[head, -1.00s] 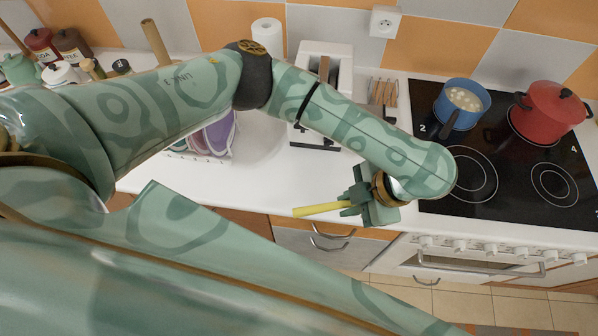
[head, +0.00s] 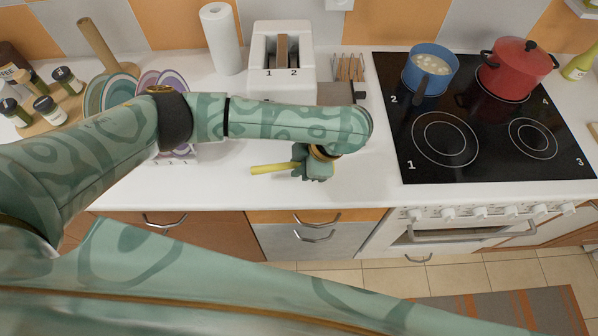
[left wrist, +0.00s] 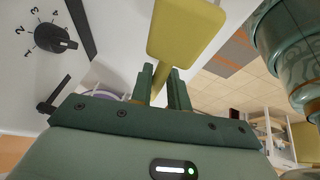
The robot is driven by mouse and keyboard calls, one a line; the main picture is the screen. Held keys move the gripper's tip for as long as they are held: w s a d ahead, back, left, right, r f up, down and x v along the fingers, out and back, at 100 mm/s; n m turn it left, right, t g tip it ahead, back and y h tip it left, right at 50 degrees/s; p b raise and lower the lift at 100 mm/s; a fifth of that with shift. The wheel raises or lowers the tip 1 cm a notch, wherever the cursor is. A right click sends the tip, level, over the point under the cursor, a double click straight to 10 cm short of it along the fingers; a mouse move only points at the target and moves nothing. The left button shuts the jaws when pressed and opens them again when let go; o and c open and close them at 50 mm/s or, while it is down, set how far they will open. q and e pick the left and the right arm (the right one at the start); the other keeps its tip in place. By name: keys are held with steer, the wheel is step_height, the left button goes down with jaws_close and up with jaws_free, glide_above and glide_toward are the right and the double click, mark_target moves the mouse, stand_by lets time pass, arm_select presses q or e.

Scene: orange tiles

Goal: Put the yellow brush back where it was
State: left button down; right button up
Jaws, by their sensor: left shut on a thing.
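The yellow brush (head: 274,169) is held in my left gripper (head: 299,165), its thin end pointing left over the white counter. In the left wrist view, the brush's wide, flat yellow part (left wrist: 187,32) extends beyond the fingers of the left gripper (left wrist: 164,80), which are shut on its narrower stem. The brush appears to be above the counter, but its exact height is hard to tell. My right gripper is not in view.
A white toaster (head: 282,75) stands behind my left arm, with a dish rack of plates (head: 122,88) to the left. The black hob (head: 477,140) carries a blue pot (head: 430,62) and a red pot (head: 516,70). The counter (head: 230,190) is clear in front of the gripper.

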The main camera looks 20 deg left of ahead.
arm_select(q)
steer(key=f, duration=0.1)
steer(key=f+b, duration=0.2)
steer(key=f, duration=0.1)
steer(key=shift+w+a, duration=0.15)
steer(key=shift+w, duration=0.2)
steer(key=shift+f, duration=0.15)
steer(key=c, duration=1.3)
jaws_free()
steer(key=shift+c, duration=0.2)
steer(key=shift+r, duration=0.3)
steer(key=p+v, duration=0.5)
steer(key=v, duration=0.7)
steer(key=shift+s, duration=0.1)
